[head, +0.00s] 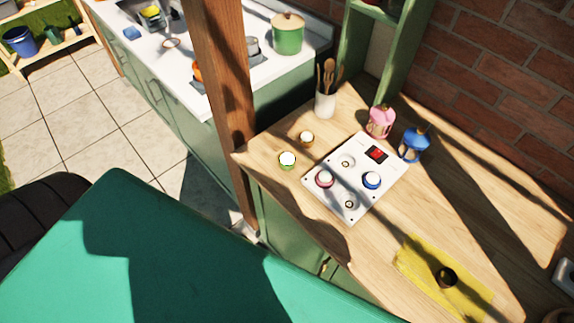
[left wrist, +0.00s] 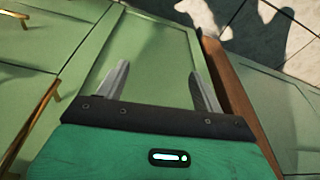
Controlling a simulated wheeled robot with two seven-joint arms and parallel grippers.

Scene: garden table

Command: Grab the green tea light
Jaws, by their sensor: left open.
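The green tea light (head: 287,160) sits upright on the wooden counter (head: 385,215), near its left edge, left of a white panel. In the left wrist view my left gripper (left wrist: 158,82) is open and empty, with its two fingers apart in front of the green cabinet doors (left wrist: 145,55). The tea light does not show in that view. In the head view the gripper fingers are not visible; a large green part of mine fills the lower left. My right gripper is in neither view.
The white panel (head: 362,152) holds a pink tea light (head: 324,179) and a blue one (head: 372,180). An orange tea light (head: 306,138) stands just behind the green one. A wooden post (head: 222,75) rises at the counter's left corner. Lanterns (head: 414,146) stand behind the panel.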

